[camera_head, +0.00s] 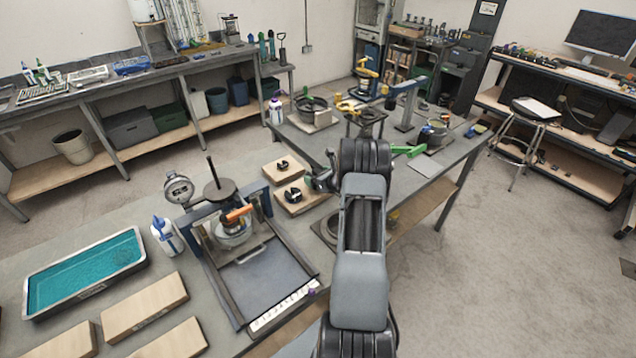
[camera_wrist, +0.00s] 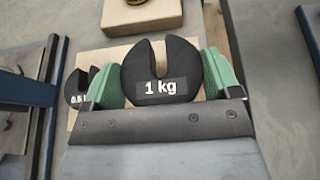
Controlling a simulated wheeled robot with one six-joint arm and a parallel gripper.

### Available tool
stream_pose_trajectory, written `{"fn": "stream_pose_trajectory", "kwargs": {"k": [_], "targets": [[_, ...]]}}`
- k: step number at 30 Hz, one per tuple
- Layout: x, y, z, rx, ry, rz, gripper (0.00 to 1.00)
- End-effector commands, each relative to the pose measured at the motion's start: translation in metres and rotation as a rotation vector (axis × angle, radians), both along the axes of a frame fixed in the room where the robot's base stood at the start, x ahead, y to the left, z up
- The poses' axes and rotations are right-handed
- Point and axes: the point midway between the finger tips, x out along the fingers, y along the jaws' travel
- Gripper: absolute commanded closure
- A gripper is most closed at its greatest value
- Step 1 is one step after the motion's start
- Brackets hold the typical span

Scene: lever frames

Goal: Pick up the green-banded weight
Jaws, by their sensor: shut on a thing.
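My gripper (camera_wrist: 165,88) has green fingers, shut on the two sides of a black slotted weight marked 1 kg (camera_wrist: 150,72) in the wrist view. The slot points up in that picture. I see no green band on this weight; the green beside it is my fingers. A smaller black weight marked 0.5 (camera_wrist: 76,88) sits at the left, partly hidden by the left finger. In the head view, my gripper (camera_head: 325,181) is just right of the wooden boards, and its grasp is too small to make out.
Two wooden boards (camera_head: 312,204) carry black slotted weights (camera_head: 293,194). A blue-framed press with a dial gauge (camera_head: 179,189) stands to their left. A teal-lined tray (camera_head: 84,270) and wooden blocks (camera_head: 145,305) lie further left. Another bench (camera_head: 440,140) stands behind my arm.

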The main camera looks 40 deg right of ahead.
Motion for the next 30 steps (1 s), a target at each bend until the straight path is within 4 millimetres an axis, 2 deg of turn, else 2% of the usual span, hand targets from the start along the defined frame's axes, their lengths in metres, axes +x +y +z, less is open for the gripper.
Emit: {"fn": "stream_pose_trajectory", "kwargs": {"k": [2,12,21,30], "targets": [[-0.002,0.001,0.014,-0.006,-0.009,0.0,0.65],[-0.043,0.024,0.069,-0.005,-0.009,-0.001,0.65],[-0.087,0.049,0.091,-0.005,-0.007,-0.001,0.65],[-0.113,0.064,0.105,-0.003,-0.007,-0.001,0.65]]}}
